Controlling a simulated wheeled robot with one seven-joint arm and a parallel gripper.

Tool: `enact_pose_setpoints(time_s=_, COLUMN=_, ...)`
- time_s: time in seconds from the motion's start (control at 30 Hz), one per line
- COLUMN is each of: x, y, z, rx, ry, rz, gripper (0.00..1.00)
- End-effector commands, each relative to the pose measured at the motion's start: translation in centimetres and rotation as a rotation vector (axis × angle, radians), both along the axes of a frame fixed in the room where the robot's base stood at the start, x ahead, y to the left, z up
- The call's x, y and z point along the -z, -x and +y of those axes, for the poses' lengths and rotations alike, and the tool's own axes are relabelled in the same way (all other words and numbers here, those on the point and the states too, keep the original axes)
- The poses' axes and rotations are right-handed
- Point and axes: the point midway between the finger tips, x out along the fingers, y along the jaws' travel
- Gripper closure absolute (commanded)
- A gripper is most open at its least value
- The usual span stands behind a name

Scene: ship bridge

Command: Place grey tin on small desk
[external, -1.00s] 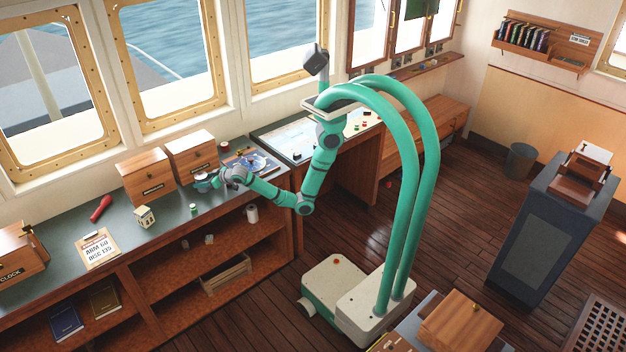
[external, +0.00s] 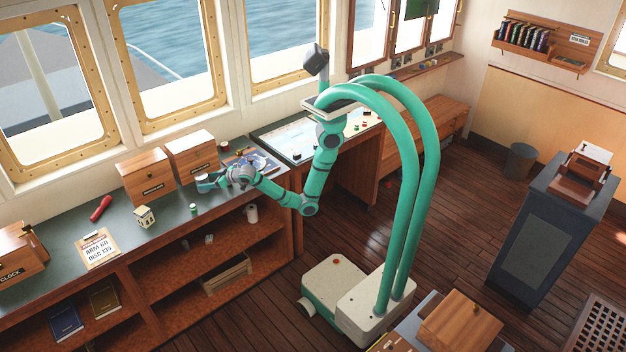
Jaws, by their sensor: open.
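My gripper (external: 203,183) is open above the long counter (external: 168,229), close in front of two wooden boxes. I cannot tell whether anything stands between its fingers. I cannot make out a grey tin for certain; it may be hidden by my gripper or too small to tell. A small green-and-white tin (external: 193,209) stands upright on the counter, a little in front of my gripper and apart from it. A narrow dark grey desk-like stand (external: 541,245) at the right holds a brown machine with paper; I cannot tell whether it is the small desk.
Wooden boxes (external: 147,175) (external: 192,153) stand at the counter's back. A red handset (external: 100,208), a little house-shaped block (external: 145,216) and a clipboard (external: 98,249) lie left. A chart table (external: 292,143) adjoins at right. Floor (external: 455,215) between my base and the stand is clear.

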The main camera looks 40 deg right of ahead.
Motion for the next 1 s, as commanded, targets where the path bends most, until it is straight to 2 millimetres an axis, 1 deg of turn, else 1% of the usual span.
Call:
enact_pose_setpoints(time_s=0.03, x=-0.4, y=0.8, z=-0.5, rx=-0.001, ry=-0.002, rz=0.0, gripper=0.29)
enact_pose_setpoints(time_s=0.1, x=-0.9, y=1.8, z=-1.1, rx=-0.001, ry=-0.001, rz=-0.001, gripper=0.29)
enact_pose_setpoints(time_s=0.2, x=-1.4, y=3.0, z=-1.8, rx=-0.001, ry=0.0, rz=0.0, gripper=0.29)
enact_pose_setpoints(time_s=0.33, x=-1.9, y=4.0, z=-2.4, rx=0.0, ry=-0.001, rz=-0.001, gripper=0.29)
enact_pose_setpoints(time_s=0.37, x=-2.0, y=4.1, z=-2.5, rx=0.0, ry=0.0, rz=0.0, gripper=0.24)
enact_pose_setpoints(time_s=0.4, x=-2.1, y=4.3, z=-2.6, rx=0.001, ry=0.0, rz=0.0, gripper=0.24)
enact_pose_setpoints(time_s=0.87, x=-2.1, y=4.4, z=-2.7, rx=0.001, ry=0.001, rz=0.001, gripper=0.24)
enact_pose_setpoints(time_s=1.0, x=-1.8, y=4.1, z=-2.7, rx=-0.018, ry=0.01, rz=0.01, gripper=0.24)
